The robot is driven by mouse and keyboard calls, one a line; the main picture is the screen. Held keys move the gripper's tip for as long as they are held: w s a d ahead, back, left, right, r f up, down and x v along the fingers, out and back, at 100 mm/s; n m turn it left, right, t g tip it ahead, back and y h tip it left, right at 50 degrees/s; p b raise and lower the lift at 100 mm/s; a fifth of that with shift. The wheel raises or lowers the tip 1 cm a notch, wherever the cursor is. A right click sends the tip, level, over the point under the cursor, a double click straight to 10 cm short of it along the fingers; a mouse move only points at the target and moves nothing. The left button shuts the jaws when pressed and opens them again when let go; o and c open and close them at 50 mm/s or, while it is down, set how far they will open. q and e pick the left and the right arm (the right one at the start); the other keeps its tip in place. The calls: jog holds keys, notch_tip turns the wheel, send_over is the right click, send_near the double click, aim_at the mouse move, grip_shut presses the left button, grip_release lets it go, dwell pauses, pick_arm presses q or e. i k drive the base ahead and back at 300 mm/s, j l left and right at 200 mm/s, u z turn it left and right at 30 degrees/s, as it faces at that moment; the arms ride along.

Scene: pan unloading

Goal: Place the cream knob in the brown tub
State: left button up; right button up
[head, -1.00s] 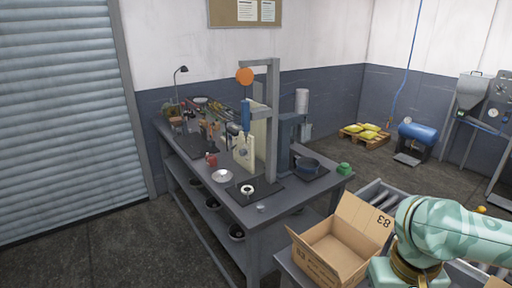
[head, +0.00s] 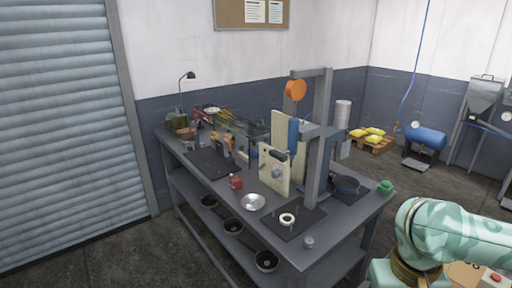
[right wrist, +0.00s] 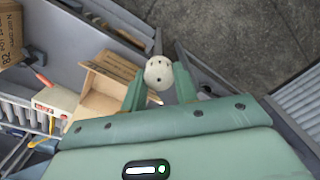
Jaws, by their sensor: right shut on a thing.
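The cream knob (right wrist: 158,73), a rounded piece with small dark holes, is between the fingers of my right gripper (right wrist: 160,84) in the right wrist view. The gripper is shut on it, and it is held up off any surface. In the head view my right arm comes in at the lower right, but its gripper and the knob are out of frame there. A small brown container (head: 187,133) sits at the far left end of the workbench; it is too small to tell whether it is the brown tub. My left gripper is in neither current view.
Open cardboard boxes (right wrist: 98,98) show in the right wrist view. The floor left of the bench is clear.

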aim_at(187, 137)
jog(key=i+j, duration=0.4)
jog(key=j, duration=0.2)
jog(key=i+j+z, duration=0.1)
jog(key=i+j, duration=0.3)
jog(key=j, duration=0.2)
jog(key=i+j, duration=0.4)
jog(key=j, duration=0.2)
jog(key=i+j+z, duration=0.1)
jog(key=i+j, duration=0.3)
jog(key=j, duration=0.25)
jog(key=i+j, duration=0.35)
jog(key=j, duration=0.3)
jog(key=i+j+z, duration=0.1)
jog(key=i+j, duration=0.25)
jog(key=j, duration=0.3)
jog(key=i+j, duration=0.35)
jog(key=j, duration=0.35)
jog(key=i+j+z, duration=0.1)
jog(key=i+j, duration=0.25)
jog(key=j, duration=0.3)
jog(key=i+j, duration=0.35)
jog(key=i+j+z, duration=0.1)
jog(key=i+j, duration=0.3)
jog(key=j, duration=0.2)
